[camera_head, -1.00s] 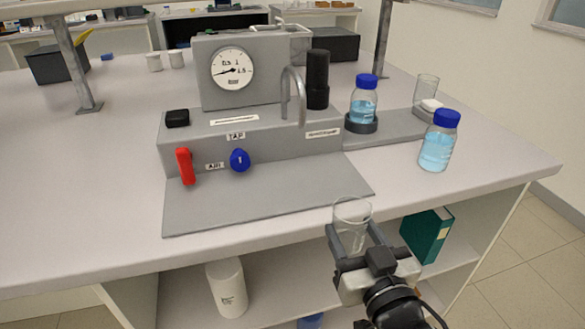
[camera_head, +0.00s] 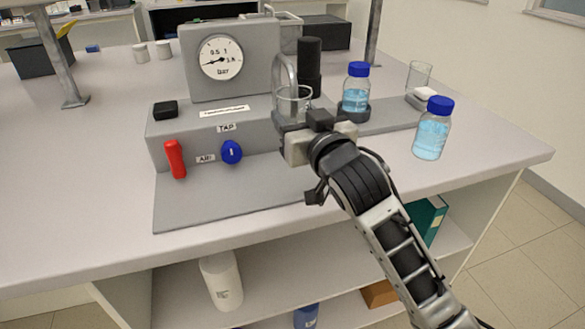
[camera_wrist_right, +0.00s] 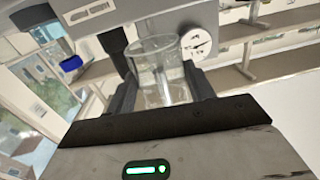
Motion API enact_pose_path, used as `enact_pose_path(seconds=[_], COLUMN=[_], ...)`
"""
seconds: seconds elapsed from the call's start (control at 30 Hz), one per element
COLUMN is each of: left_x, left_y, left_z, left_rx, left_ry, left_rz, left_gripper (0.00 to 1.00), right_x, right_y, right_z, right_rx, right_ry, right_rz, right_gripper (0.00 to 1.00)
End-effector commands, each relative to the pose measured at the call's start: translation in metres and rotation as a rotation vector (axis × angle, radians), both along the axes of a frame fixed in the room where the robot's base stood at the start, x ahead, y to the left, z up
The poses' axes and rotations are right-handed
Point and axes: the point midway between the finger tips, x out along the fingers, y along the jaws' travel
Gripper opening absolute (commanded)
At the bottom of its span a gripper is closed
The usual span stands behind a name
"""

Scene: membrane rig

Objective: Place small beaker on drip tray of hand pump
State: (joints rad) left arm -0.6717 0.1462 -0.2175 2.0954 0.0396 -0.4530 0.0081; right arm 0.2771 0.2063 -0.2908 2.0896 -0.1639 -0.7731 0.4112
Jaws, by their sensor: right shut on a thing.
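The small beaker (camera_head: 293,97) is clear glass and upright in the head view. My right gripper (camera_head: 296,119) is shut on it; in the right wrist view the beaker (camera_wrist_right: 157,75) sits between the two dark fingers. The hand pump (camera_head: 185,135) is a grey box with a gauge, a red lever, a blue tap knob and a curved metal spout (camera_head: 283,65). The flat grey drip tray (camera_head: 215,200) lies in front of it. The beaker appears in front of the spout, above the tray's right part; its height is hard to judge. My left gripper is out of view.
A blue-capped bottle (camera_head: 356,88) stands in a dark holder right of the pump, with a second bottle (camera_head: 432,130) farther right. Another glass beaker (camera_head: 418,76) stands behind. A black cylinder (camera_head: 309,65) rises beside the spout. The tray's left part is clear.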

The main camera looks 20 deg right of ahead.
Motion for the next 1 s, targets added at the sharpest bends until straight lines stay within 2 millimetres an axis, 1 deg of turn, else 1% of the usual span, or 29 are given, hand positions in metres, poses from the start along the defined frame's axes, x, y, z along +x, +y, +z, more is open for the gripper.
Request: enact_pose_path(seconds=[0.07,0.13,0.3,0.4,0.57,0.73,0.83,1.0], left_x=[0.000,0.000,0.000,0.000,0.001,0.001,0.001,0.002], left_y=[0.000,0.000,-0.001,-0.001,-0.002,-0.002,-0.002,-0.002], left_z=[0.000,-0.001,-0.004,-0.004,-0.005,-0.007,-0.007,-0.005], left_rx=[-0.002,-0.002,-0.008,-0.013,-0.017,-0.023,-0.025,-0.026], left_ry=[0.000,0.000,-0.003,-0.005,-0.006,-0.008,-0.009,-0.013], left_rz=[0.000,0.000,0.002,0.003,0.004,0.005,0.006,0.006], left_gripper=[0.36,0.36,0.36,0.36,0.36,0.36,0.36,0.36], right_x=[0.000,0.000,0.000,0.000,0.000,0.000,-0.001,-0.001], right_y=[0.000,0.000,0.000,0.000,0.000,0.000,0.000,0.000], right_z=[0.000,-0.006,-0.038,-0.054,-0.067,-0.093,-0.100,-0.101], right_rx=[0.000,0.000,-0.001,-0.001,0.000,0.000,-0.001,-0.001], right_ry=[-0.001,0.002,0.006,0.004,0.001,0.002,0.000,-0.001], right_rz=[0.000,-0.001,-0.001,0.000,0.000,0.000,0.000,0.001], right_gripper=[0.26,0.26,0.26,0.26,0.26,0.26,0.26,0.26])
